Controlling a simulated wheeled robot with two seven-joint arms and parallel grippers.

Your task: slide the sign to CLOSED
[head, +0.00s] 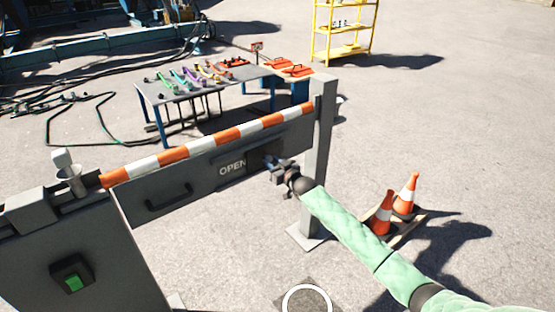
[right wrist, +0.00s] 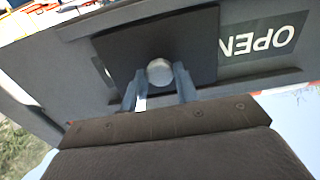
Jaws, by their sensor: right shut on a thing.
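The sign is set in the grey panel of the barrier and shows white OPEN letters (head: 232,166); they show upside down in the right wrist view (right wrist: 262,38). A dark sliding plate (right wrist: 196,42) covers the part of the sign to the right of the letters in the head view. The plate carries a round pale knob (right wrist: 159,71). My right gripper (head: 275,168) is at this plate, with its two fingers (right wrist: 158,88) shut on the knob, one on each side. No CLOSED lettering shows. My left gripper is out of view.
An orange and white striped bar (head: 215,140) tops the barrier, between a grey post (head: 318,130) and a cabinet with a green button (head: 73,282). A black handle (head: 169,197) is left of the sign. Traffic cones (head: 406,194) stand right. A table (head: 178,98) stands behind.

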